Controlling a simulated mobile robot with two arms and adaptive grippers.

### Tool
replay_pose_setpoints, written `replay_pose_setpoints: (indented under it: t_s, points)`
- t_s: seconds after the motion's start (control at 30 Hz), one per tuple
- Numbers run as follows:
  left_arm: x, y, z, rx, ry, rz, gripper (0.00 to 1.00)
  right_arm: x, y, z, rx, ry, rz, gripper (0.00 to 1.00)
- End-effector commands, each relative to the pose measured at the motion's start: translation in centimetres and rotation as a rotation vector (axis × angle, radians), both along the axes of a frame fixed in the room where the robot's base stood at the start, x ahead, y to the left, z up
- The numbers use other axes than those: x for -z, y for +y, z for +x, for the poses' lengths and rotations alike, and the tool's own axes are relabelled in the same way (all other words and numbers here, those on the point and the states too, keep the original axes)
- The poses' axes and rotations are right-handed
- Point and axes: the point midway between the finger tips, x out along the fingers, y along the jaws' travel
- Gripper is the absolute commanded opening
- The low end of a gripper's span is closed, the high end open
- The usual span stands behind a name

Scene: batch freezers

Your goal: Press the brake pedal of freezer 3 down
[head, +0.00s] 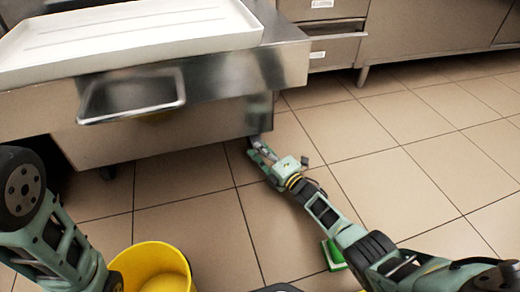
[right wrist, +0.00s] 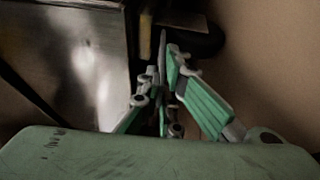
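The steel freezer body (head: 160,130) fills the upper left of the head view. I cannot tell its number. My right gripper (head: 258,150) is low at its right front corner, close to the floor. In the right wrist view its green fingers (right wrist: 163,75) point toward a dark gap beside the steel panel (right wrist: 85,60). The tips are close together, with a thin grey strip between or behind them. A dark rounded part (right wrist: 195,42) lies just beyond them; I cannot tell whether it is a wheel or the pedal. My left arm is at lower left, its fingers not visible.
A white tray (head: 130,40) sits on top, above a protruding steel bracket (head: 135,110). A yellow bucket (head: 152,266) stands on the floor in front. A green-and-white item (head: 333,254) lies beside my right arm. Tiled floor is clear at right, before steel cabinets (head: 425,35).

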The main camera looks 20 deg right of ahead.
Motion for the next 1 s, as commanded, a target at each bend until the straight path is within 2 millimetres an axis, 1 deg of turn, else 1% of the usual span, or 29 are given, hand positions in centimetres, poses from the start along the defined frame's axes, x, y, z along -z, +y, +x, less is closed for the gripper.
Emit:
replay_pose_setpoints:
  t_s: [0.03,0.2,0.5,0.53,0.73,1.0]
  points:
    - [0.02,0.0,0.01,0.0,0.0,0.0,0.4,0.06,-0.39,0.27,0.012,-0.009,0.0,0.0]
    - [0.02,0.0,0.02,0.0,0.0,0.0,0.4,0.19,-0.27,0.1,0.014,-0.039,0.002,0.0]
    - [0.02,0.01,0.03,0.0,0.001,0.0,0.4,0.19,-0.23,0.04,0.013,-0.043,0.002,0.0]
    - [0.02,0.01,0.03,0.0,0.001,0.0,0.4,0.19,-0.23,0.04,0.013,-0.043,0.002,0.05]
    - [0.02,0.0,0.03,0.0,0.001,0.0,0.4,0.2,-0.13,-0.01,0.011,-0.043,0.002,0.23]
    - [0.04,0.02,0.12,0.0,0.003,0.0,0.4,0.22,-0.03,-0.05,0.009,-0.043,0.004,0.23]
